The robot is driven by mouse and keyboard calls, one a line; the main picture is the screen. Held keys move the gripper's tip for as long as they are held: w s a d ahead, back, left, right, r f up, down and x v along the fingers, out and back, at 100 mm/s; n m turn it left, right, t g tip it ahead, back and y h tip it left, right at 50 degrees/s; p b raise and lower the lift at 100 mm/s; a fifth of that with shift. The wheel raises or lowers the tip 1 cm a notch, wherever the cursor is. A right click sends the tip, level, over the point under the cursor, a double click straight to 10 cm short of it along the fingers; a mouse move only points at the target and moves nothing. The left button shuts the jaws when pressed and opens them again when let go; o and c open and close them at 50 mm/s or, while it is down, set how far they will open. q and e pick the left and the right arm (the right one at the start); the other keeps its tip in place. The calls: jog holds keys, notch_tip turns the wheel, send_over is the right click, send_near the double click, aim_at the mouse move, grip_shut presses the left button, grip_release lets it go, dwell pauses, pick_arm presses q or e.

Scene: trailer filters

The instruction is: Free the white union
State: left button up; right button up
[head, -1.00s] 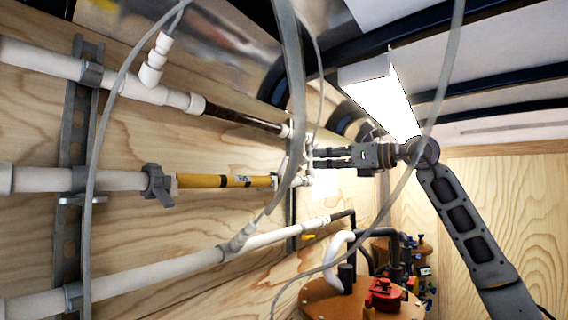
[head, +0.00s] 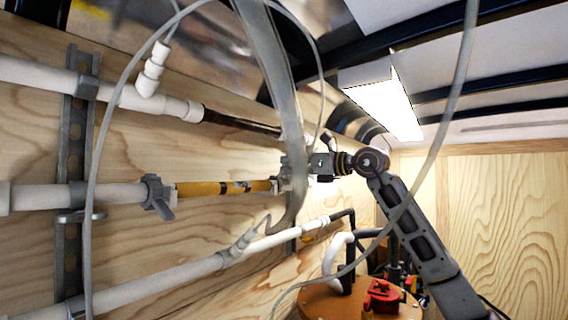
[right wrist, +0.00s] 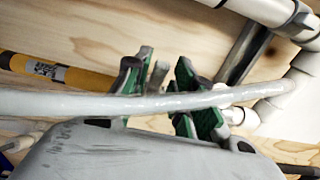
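My right gripper (right wrist: 160,85) is at the far, right end of the yellow filter (head: 225,187) on the middle pipe line. Its green-lined fingers are apart in the right wrist view, with a small grey lever-like part (right wrist: 158,75) between them; I cannot tell whether they touch it. A white fitting (right wrist: 235,115) shows just right of the fingers; I cannot tell if it is the white union. The filter shows left of the fingers (right wrist: 62,73). In the head view a hose partly hides the fingertips. My left gripper is out of view.
A grey hose (right wrist: 90,103) crosses in front of the fingers in the right wrist view. A grey winged union (head: 157,195) sits at the filter's left end. Pipes run above and below. An orange-brown tank (head: 335,302) stands below right.

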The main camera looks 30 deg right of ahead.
aim_at(286, 165)
jog(key=shift+p+x, duration=0.35)
jog(key=shift+x, duration=1.15)
grip_shut()
